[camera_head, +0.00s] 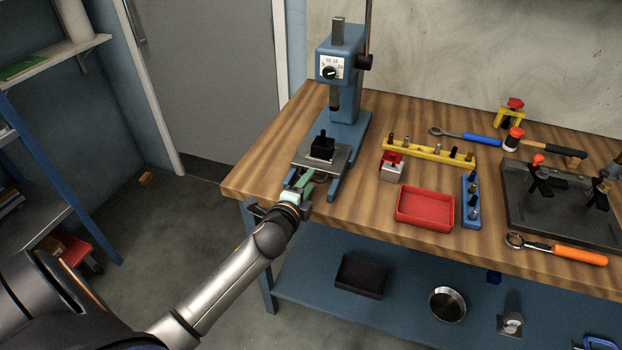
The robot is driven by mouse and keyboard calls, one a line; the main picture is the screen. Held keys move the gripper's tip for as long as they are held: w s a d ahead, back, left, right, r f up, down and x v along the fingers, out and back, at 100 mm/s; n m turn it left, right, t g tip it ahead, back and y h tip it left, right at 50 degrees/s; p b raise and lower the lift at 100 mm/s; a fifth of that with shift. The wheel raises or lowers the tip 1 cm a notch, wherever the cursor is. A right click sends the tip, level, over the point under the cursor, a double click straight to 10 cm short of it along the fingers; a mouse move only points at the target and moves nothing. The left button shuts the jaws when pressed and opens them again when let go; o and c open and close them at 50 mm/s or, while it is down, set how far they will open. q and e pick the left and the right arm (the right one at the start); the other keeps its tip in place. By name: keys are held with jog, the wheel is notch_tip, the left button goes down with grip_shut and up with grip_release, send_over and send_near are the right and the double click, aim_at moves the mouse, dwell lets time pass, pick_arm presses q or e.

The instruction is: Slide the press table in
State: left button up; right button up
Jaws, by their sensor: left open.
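The blue press (345,80) stands at the back left of the wooden bench, with a dial on its head. Its grey press table (337,162) sits out in front of the column on blue rails, with a black block (322,146) on top. My left gripper (300,183) is open at the front edge of the press table, by its handle. The gripper partly hides the handle, so I cannot tell whether they touch. My right gripper is not in view.
On the bench (245,180) are a yellow rack (428,151), a red tray (425,209), a blue rack (470,203) and an orange-handled wrench (565,254). A lower blue shelf (330,312) holds a black box (361,276). Open floor lies left of the bench.

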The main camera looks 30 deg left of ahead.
aim_at(320, 160)
pick_arm(q)
jog(key=shift+x, duration=1.25)
